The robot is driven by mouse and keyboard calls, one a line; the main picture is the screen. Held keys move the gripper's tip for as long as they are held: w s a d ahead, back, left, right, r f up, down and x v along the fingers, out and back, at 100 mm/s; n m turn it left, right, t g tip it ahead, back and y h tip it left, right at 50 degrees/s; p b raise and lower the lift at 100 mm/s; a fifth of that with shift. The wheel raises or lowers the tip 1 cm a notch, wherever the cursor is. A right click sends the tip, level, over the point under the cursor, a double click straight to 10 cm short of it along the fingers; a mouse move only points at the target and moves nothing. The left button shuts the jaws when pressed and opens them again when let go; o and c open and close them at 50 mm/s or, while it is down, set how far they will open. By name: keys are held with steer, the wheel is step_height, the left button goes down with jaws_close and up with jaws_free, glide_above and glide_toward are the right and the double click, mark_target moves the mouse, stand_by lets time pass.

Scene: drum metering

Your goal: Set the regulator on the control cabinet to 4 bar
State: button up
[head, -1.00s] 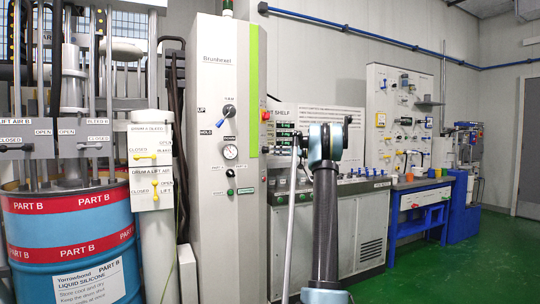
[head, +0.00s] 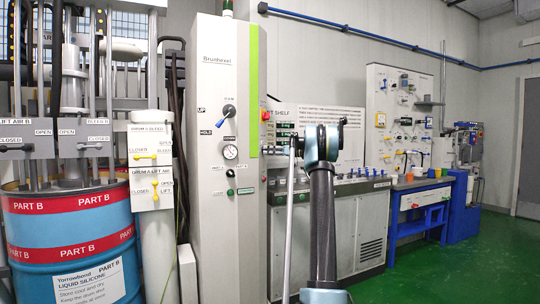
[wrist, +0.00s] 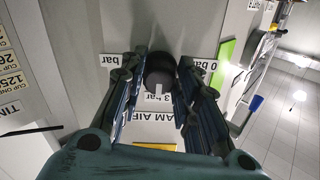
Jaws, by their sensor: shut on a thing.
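The regulator knob (wrist: 160,72) is black and round, and sits on a grey face of the control cabinet in the wrist view. My gripper (wrist: 160,84) is around it, shut on it with one finger at each side. A white mark on the knob's near side points down the picture toward an upside-down "3 bar" label (wrist: 157,98). Other upside-down labels lie left and right, the right one (wrist: 197,65) ending in "0 bar". The tall grey control cabinet (head: 214,75) stands at the middle in the head view. There my arm is beside its right side; the knob is not made out.
The cabinet front has a blue-handled selector (head: 229,110) and a round gauge (head: 230,152). A lime green strip (head: 252,60) runs down its edge and shows in the wrist view. A blue-and-red drum (head: 70,245) stands left. Green floor (head: 440,275) lies clear at right.

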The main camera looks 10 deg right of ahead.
steer(key=shift+m, duration=4.8)
steer(key=o, duration=1.1)
steer(key=shift+f, duration=0.15)
steer(key=shift+c, duration=0.2)
steer(key=shift+d, duration=0.15)
steer(key=v, duration=1.1)
steer(key=shift+d, duration=0.35)
